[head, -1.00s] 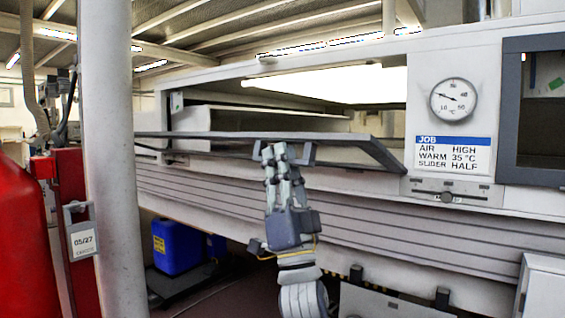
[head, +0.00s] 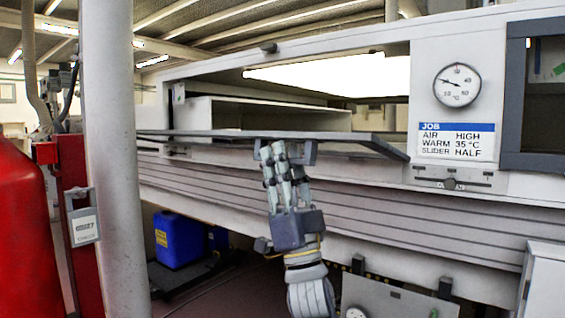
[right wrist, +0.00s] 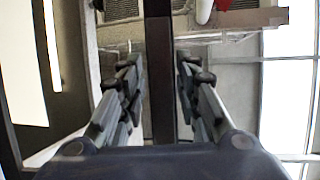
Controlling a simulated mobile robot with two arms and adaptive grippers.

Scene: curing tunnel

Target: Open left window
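The left window (head: 385,145) is a dark-framed flap, swung out from the left opening of the long white tunnel and lying nearly level, seen almost edge-on. Its grey bracket handle (head: 309,153) sits at the outer edge. My right gripper (head: 275,153) reaches up from below, its fingertips at the handle. In the right wrist view my right gripper (right wrist: 160,80) has its fingers on both sides of a dark bar (right wrist: 159,50), close to it; the exact contact is hard to see. My left gripper is not in view.
The tunnel front carries a dial gauge (head: 458,86), a job label (head: 456,141) and a slider (head: 450,183). A second dark-framed window (head: 515,105) is at the right. A white post (head: 112,170) and a red cylinder (head: 25,240) stand at the left. A blue canister (head: 178,240) is below.

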